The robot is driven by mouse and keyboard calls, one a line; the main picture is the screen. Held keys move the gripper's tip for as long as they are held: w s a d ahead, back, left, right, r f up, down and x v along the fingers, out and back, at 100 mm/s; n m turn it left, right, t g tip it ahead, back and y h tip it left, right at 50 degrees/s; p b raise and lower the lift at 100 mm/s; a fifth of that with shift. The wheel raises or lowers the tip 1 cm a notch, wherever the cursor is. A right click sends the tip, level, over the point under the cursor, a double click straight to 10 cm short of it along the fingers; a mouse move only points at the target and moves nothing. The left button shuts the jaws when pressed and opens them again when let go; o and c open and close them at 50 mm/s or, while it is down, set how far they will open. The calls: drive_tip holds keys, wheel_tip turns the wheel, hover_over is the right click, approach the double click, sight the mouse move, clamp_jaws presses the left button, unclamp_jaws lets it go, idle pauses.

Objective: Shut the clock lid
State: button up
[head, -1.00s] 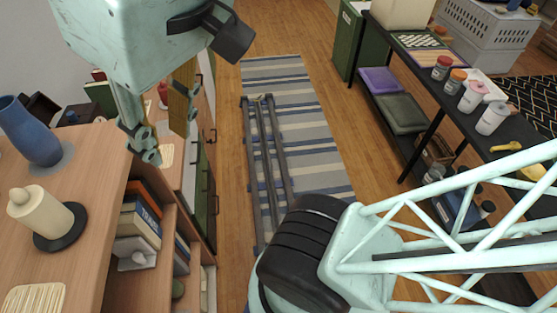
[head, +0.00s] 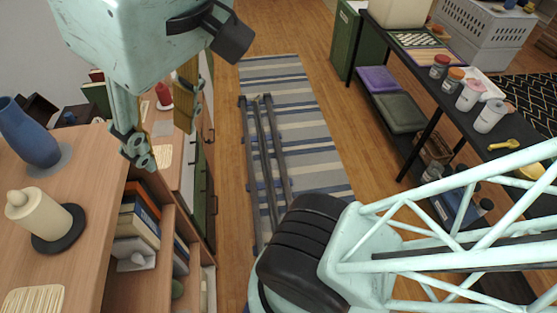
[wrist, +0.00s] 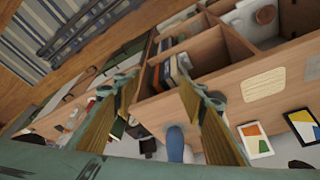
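I cannot pick out a clock or its lid for certain. A small dark box (head: 40,112) with a raised, tilted panel stands at the far left behind the blue vase; whether it is the clock is unclear. Dark objects (wrist: 142,136) also show between my fingers in the wrist view, too small to tell. My gripper (head: 163,125) hangs over the wooden cabinet, fingers apart and nothing between them. In the wrist view my gripper (wrist: 160,95) is open, with tan pads on both fingers. The dark box stands farther back and left of it.
The blue vase (head: 27,132) and a cream canister (head: 38,212) stand on the cabinet top (head: 85,195). Books (head: 140,220) fill the shelf below. A black rack (head: 425,100) with jars stands at right. The striped rug (head: 310,125) lies between, carrying dark rails.

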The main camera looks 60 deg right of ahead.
drive_tip(key=w+a+r+m+p, duration=0.1)
drive_tip(key=w+r+m, duration=0.25)
drive_tip(key=w, duration=0.45)
drive_tip(key=w+r+m+p, duration=0.2)
drive_tip(key=w+r+m, duration=0.15)
drive_tip(key=w, duration=0.35)
drive_tip(key=m+y+p, duration=0.3)
drive_tip(key=m+p, duration=0.5)
drive_tip(key=m, duration=1.3)
hover_over(16, 98)
drive_tip(key=s+d, duration=0.4)
wheel_tip(16, 98, down, 9)
drive_tip(key=shift+s+a+f, duration=0.2)
drive_tip(key=shift+g, duration=0.3)
drive_tip(key=shift+x, duration=6.85)
drive_tip(key=shift+d, duration=0.1)
